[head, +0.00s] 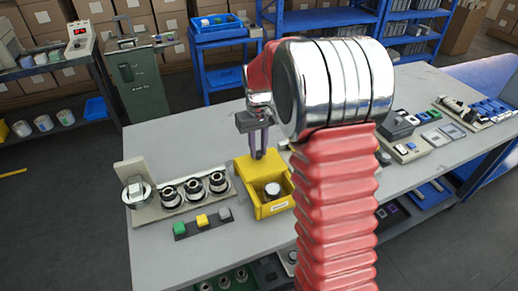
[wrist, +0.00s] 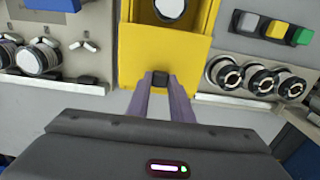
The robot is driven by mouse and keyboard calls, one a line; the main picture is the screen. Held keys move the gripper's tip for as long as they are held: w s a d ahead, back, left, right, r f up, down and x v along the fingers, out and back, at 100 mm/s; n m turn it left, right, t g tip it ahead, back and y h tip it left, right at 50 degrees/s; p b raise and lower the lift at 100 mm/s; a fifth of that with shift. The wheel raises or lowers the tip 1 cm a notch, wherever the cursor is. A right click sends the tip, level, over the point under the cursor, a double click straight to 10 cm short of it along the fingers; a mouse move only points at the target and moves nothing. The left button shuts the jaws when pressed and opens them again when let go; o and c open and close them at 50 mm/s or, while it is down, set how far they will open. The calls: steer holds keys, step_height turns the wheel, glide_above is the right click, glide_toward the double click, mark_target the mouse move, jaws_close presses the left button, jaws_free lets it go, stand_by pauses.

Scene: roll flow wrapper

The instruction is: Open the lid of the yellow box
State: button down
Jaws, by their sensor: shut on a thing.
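The yellow box (head: 275,208) stands on the grey table, with a pale label on its front. Its yellow lid (head: 251,171) covers the rear part; the front part is uncovered and shows a white-topped round thing (head: 272,189) inside. The lid (wrist: 135,62) also shows in the wrist view, with a small dark knob (wrist: 160,77) at its near edge. My gripper (head: 258,154) points down at the rear of the lid. In the wrist view its purple fingers (wrist: 160,84) are shut on the dark knob. In the head view the knob is hidden.
A rack with several black-and-silver rollers (head: 194,190) stands left of the box. A strip with green, yellow and grey blocks (head: 203,222) lies in front of the rack. My arm hides the table right of the box. More parts (head: 410,150) stand farther right.

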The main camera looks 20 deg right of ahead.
mark_target(258, 152)
steer(key=c, duration=1.6)
jaws_free()
steer(key=shift+o, duration=0.2)
steer(key=shift+r, duration=0.15)
step_height(258, 152, up, 14)
steer(key=shift+f, duration=0.25)
steer(key=shift+w, duration=0.1)
